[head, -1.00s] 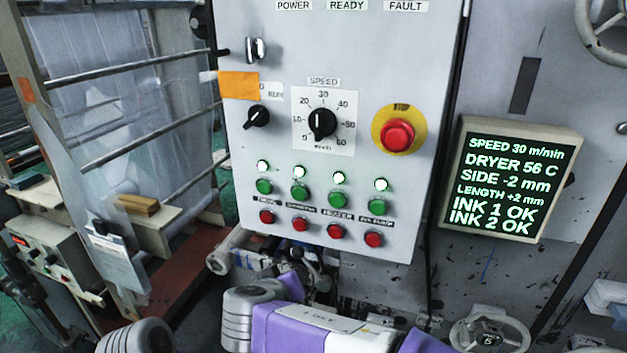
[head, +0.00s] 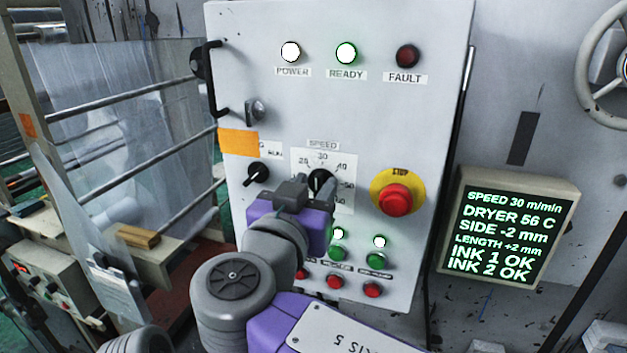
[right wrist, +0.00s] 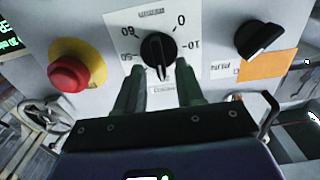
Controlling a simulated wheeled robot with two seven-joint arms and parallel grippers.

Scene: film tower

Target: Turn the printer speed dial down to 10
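The black speed dial (head: 320,182) sits on its white scale plate (head: 341,166) on the grey control panel. It also shows in the right wrist view (right wrist: 156,47), where the panel is upside down and the dial's pointer faces down, away from the 0 and 10 marks. The display (head: 510,228) reads SPEED 30 m/min. My right gripper (head: 318,181) is in front of the dial, its fingers apart. In the right wrist view the open fingers (right wrist: 159,70) are on either side of the dial's pointer end, with gaps; contact is not visible. My left gripper is not in view.
A red stop button (head: 394,198) on a yellow ring is right of the dial. A black selector switch (head: 257,174) and an orange tag (head: 238,143) are to its left. Green buttons (head: 338,253) and red buttons (head: 334,282) lie below, partly behind my arm.

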